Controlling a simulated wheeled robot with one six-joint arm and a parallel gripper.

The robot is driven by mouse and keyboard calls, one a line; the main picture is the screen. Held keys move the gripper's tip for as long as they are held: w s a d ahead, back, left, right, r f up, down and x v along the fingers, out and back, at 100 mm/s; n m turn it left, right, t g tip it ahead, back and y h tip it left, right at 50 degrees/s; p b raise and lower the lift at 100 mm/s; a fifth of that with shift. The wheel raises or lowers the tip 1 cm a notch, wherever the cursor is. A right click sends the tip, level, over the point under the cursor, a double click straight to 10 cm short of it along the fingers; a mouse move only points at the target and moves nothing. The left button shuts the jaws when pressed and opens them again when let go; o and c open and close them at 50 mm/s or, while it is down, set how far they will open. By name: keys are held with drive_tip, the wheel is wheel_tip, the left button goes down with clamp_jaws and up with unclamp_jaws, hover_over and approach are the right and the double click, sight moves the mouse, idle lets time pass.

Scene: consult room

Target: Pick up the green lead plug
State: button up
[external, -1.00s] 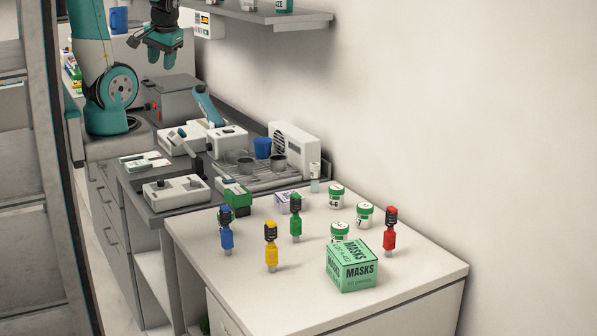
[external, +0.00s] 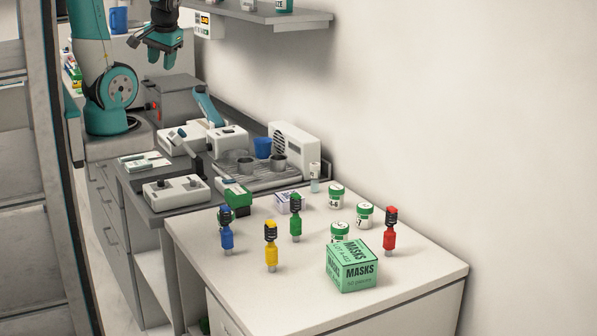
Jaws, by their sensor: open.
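The green lead plug (external: 295,222) stands upright on the white table, with a dark ribbed part near its top. A blue plug (external: 226,232) stands to its left, a yellow plug (external: 271,250) in front of it to the left, and a red plug (external: 389,232) to its right. My gripper (external: 163,54) is open and empty, pointing down at the upper left. It is far behind the plugs, high above the back counter, and well apart from the green plug.
A green masks box (external: 352,268) and several white jars with green lids, one here (external: 364,215), stand right of the green plug. A small green box (external: 237,200) and a pale box (external: 291,201) lie behind it. The white table's (external: 210,262) front left is clear.

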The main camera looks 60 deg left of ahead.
drive_tip(key=o, duration=0.4)
drive_tip(key=shift+c, duration=0.2)
drive_tip(key=n+h+b, duration=0.4)
drive_tip(key=n+b, duration=0.5)
drive_tip(key=b, duration=0.4)
hover_over(296, 195)
drive_tip(key=a, duration=0.1)
wheel_tip(296, 195, down, 17)
drive_tip(key=f+p, duration=0.1)
drive_tip(key=f, duration=0.2)
drive_tip(key=f+p, duration=0.1)
drive_tip(key=f, duration=0.3)
drive_tip(key=f+p, duration=0.1)
drive_tip(key=f, duration=0.3)
drive_tip(key=shift+d, duration=0.3)
drive_tip(key=shift+d+f+p, duration=0.1)
drive_tip(key=shift+f+p, duration=1.4)
drive_tip(key=shift+f, duration=1.55)
